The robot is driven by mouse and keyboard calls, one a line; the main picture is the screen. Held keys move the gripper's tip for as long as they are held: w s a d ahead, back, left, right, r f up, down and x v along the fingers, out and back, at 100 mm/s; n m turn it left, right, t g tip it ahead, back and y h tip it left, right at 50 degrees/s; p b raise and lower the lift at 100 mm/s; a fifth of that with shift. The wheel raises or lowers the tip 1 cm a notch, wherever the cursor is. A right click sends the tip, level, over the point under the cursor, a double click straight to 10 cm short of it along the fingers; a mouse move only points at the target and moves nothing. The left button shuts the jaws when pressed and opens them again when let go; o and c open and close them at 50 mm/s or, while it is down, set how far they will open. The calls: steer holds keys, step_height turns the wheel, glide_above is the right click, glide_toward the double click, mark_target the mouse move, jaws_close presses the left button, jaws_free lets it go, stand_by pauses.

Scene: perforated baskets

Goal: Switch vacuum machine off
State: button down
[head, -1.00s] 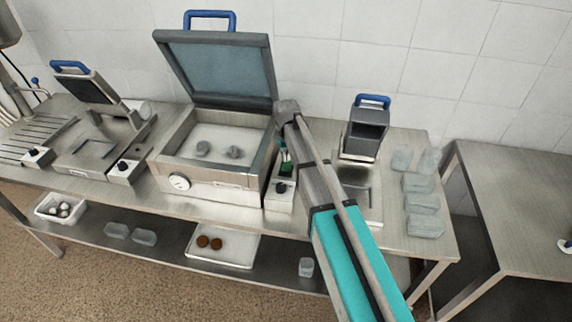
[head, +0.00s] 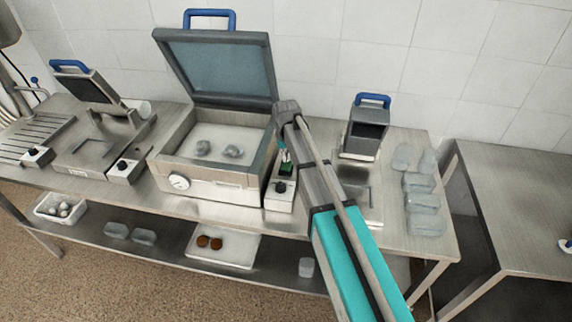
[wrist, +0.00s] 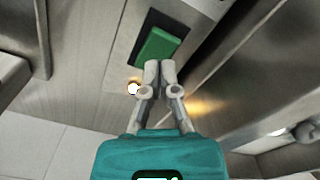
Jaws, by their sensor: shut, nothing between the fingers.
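The vacuum machine (head: 210,190) stands on the steel table with its lid (head: 222,72) raised and two grey lumps in its chamber. On the panel at its right side is a green switch (head: 286,168), which fills the upper middle of the wrist view (wrist: 158,47). A black knob (head: 281,187) sits on the same panel, nearer the table's front. My gripper (wrist: 160,64) is shut and empty, its fingertips at the edge of the green switch. I cannot tell whether they touch it. In the head view my arm partly hides the gripper and the panel.
A smaller machine with a blue handle (head: 373,100) stands right of my arm, and another with a blue handle (head: 70,65) at left. Clear containers (head: 420,183) stand at the right end. A lower shelf holds a tray (head: 222,247).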

mark_target(286, 166)
steer(key=shift+f+b, duration=1.65)
stand_by(1.4)
steer(key=shift+r, duration=0.15)
steer(key=shift+r+p, duration=3.4)
steer(key=shift+p, duration=0.2)
steer(key=s+d+m+b, duration=0.1)
steer(key=s+d+m, duration=0.1)
steer(key=s+d, duration=0.6)
steer(key=s+d+f+m, duration=0.1)
steer(key=s+d, duration=0.8)
steer(key=s, duration=0.6)
steer(key=shift+s+f+m+b, duration=0.15)
steer(key=shift+f+m+b, duration=0.15)
steer(key=shift+m+b, duration=0.1)
